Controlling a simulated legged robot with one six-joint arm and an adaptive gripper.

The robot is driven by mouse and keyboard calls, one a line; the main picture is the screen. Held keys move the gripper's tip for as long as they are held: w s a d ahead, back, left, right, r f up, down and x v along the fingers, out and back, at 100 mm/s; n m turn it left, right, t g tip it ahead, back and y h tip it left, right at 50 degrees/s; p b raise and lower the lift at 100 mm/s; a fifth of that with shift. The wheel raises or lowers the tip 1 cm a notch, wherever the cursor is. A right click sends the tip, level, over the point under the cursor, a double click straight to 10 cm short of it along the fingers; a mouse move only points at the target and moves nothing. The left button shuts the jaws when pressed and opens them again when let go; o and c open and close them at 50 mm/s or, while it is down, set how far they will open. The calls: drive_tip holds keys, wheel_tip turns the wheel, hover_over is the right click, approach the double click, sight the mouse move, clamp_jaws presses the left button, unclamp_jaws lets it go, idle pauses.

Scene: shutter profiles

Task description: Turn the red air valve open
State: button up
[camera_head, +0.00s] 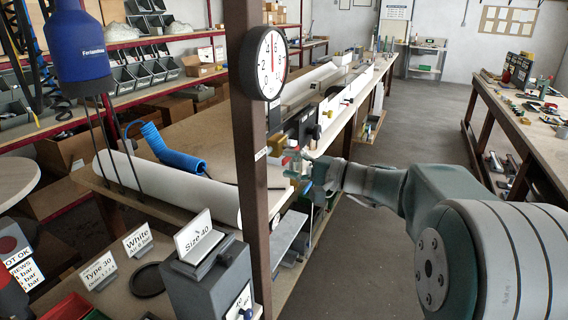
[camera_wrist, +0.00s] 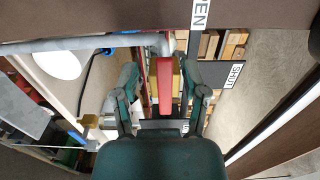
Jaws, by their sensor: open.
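The red air valve handle (camera_wrist: 165,88) shows in the wrist view as an upright red bar beside a yellow part, under a grey pipe. My gripper (camera_wrist: 161,80) is open, with one finger on each side of the handle; contact cannot be told. A sign ending in "EN" (camera_wrist: 200,14) is above right, and a "SHUT" sign (camera_wrist: 235,76) is to the right. In the head view my gripper (camera_head: 305,172) is just right of the brown post, by the bench edge; the valve is small and partly hidden there.
A round gauge (camera_head: 269,62) is on the brown post (camera_head: 250,150), its red needle pointing upward. A workbench (camera_head: 190,130) with a white roll and blue hose (camera_head: 170,150) lies to the left. Another bench (camera_head: 520,120) stands right. The grey floor (camera_head: 415,130) between is clear.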

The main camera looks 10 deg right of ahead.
drive_tip(key=v, duration=1)
drive_tip(key=shift+d+f, duration=0.1)
